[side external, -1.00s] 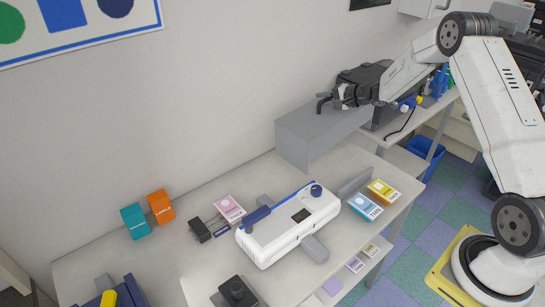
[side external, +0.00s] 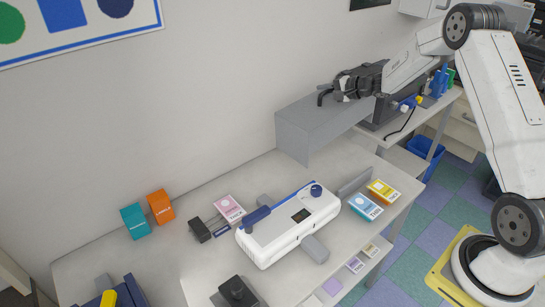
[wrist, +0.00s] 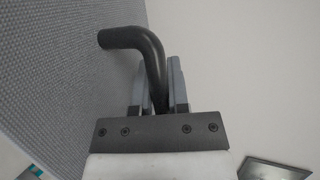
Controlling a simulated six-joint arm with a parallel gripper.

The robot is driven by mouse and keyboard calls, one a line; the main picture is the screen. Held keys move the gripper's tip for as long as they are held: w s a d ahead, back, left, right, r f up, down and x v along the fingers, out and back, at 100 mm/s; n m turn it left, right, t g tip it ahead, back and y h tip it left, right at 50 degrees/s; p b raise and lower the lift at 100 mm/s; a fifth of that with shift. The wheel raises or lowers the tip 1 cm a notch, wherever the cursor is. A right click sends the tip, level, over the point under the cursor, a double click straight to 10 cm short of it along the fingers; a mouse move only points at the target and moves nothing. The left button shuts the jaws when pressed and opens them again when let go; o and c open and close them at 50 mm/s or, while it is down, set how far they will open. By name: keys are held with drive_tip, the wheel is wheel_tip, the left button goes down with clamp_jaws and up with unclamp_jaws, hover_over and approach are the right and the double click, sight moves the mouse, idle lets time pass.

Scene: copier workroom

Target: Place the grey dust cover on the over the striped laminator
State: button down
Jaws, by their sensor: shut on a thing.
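The grey dust cover (side external: 318,125) is an open-bottomed box shape at the back right of the table, near the wall. My gripper (side external: 335,95) is shut on its black bent handle, which shows between the fingers in the wrist view (wrist: 152,55). The cover's grey textured side (wrist: 65,80) fills the left of that view. The cover seems slightly raised; its far lower edge is hidden. The striped laminator (side external: 285,235), white with a blue stripe along its back edge and a blue knob, sits uncovered on the table, in front and left of the cover.
Orange and teal boxes (side external: 160,207) stand left of the laminator. A pink-labelled pack (side external: 229,208) and a black item lie by its left end. Yellow and blue packs (side external: 366,207) lie right by a grey upright plate. A black device (side external: 236,292) is in front.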

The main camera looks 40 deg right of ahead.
wheel_tip(320, 180, up, 3)
drive_tip(key=shift+f, duration=0.1)
drive_tip(key=s+a, duration=0.4)
drive_tip(key=a, duration=0.8)
drive_tip(key=s+a, duration=0.4)
drive_tip(key=a, duration=0.8)
drive_tip(key=s+a, duration=0.4)
drive_tip(key=s, duration=0.3)
wheel_tip(320, 180, down, 7)
drive_tip(key=shift+w+m, duration=0.25)
drive_tip(key=shift+m, duration=0.15)
